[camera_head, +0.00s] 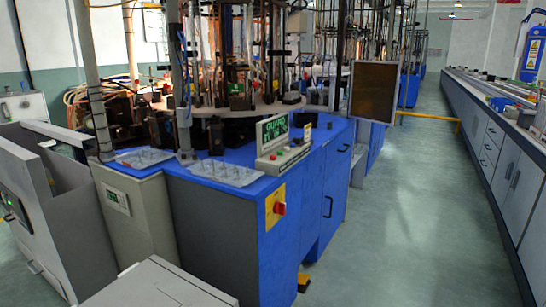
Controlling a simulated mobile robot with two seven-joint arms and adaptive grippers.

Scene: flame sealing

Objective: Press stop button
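A control box (284,159) with a small sign and several small buttons sits on the front corner of the blue machine table (236,188). A small red button (273,157) is at the left of its sloped face. Below, on the blue cabinet's side, a red knob (280,208) stands out from a yellow plate (270,214). No label that reads "stop" can be made out on either. Neither of my grippers is in view, and nothing touches the button or the knob.
Two clear trays (227,179) (144,163) lie on the blue table. Behind them is a round machine deck (225,109) crowded with rods and tubes. A dark panel (373,92) stands at the right. A green floor aisle (405,220) is clear up to a long workbench (505,150).

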